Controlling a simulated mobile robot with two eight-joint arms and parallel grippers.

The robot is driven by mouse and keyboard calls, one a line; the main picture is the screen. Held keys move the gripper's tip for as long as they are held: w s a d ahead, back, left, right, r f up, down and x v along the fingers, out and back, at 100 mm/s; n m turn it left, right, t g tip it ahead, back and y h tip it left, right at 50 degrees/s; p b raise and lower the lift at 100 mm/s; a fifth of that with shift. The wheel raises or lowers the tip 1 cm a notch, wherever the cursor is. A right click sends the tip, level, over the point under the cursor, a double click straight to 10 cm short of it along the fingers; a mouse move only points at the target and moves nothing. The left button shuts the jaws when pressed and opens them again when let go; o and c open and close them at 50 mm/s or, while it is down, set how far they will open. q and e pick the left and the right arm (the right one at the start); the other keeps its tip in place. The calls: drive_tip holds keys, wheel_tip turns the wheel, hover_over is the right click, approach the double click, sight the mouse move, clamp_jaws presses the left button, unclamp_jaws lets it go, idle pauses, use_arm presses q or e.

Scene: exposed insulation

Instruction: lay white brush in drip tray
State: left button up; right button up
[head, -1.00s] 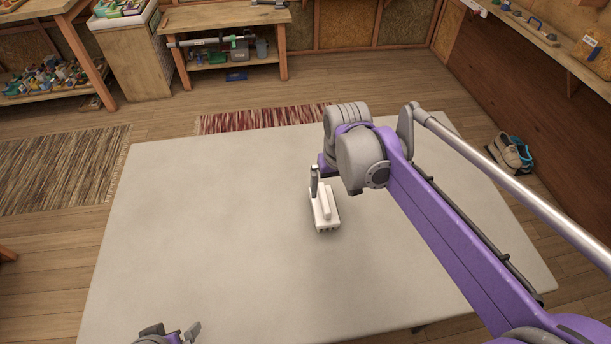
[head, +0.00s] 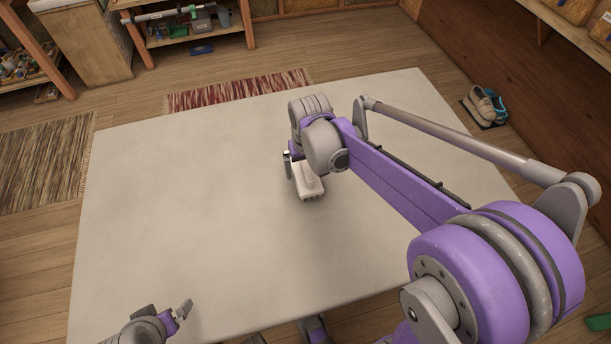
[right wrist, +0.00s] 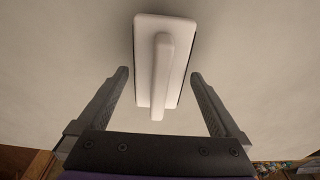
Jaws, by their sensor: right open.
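The white brush (head: 311,190) lies on the large pale table, partly hidden by my right gripper in the head view. In the right wrist view the white brush (right wrist: 183,45) is a rectangular block with a raised bar handle. My right gripper (head: 291,165) is at the brush's far end. Its fingers are open in the right wrist view (right wrist: 158,78), with the handle end between them and neither finger touching it. My left gripper (head: 184,309) is at the lower left, away from the brush; its opening is unclear. I cannot pick out a drip tray.
The pale table (head: 180,190) is otherwise bare, with wide free room left of the brush. A red striped rug (head: 238,90) and a brown rug (head: 42,160) lie on the floor. Shoes (head: 485,105) stand on a dark mat at the right. A wooden shelf (head: 190,25) is behind.

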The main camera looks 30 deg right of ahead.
drive_tip(key=shift+f, duration=0.45)
drive_tip(key=shift+c, duration=0.2)
drive_tip(key=c, duration=1.3)
drive_tip(key=shift+o, duration=0.2)
drive_tip(key=shift+r, duration=0.1)
